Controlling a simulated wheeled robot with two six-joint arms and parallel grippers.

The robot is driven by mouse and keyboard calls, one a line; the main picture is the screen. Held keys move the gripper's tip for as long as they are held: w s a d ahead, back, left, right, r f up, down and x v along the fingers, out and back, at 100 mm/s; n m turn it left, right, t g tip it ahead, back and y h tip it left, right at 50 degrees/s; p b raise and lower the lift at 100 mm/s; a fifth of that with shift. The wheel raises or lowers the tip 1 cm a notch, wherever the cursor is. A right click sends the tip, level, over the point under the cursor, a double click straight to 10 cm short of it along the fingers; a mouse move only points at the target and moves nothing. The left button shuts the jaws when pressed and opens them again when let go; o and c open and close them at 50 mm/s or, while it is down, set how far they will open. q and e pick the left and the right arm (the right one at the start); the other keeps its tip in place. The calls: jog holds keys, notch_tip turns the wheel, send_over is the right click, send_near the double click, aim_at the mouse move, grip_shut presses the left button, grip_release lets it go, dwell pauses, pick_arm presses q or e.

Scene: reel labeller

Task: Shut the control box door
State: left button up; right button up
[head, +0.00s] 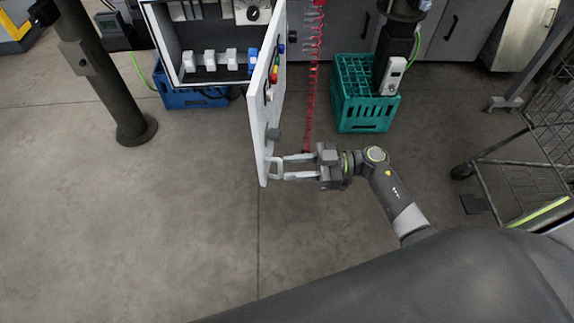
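The control box (170,50) is at the top of the head view, its inside with white and blue components in sight. Its white door (257,125) stands wide open, seen nearly edge-on, swung toward me. Colored buttons and a dark knob show on the door's right-hand face. My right gripper (278,168) is at the right side of the door's near end. Its two fingers are apart, with a clear gap between them, and their tips are at or very close to the door; contact cannot be told. My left gripper is not in view.
A teal crate (362,115) stands behind my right arm, and a blue crate (196,97) is under the box. A red coiled hose (311,85) hangs right of the door. A dark post (105,85) stands at left, a wire cart (525,150) at right. The floor at left is clear.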

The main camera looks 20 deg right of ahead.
jog(key=shift+x, duration=1.05)
grip_shut()
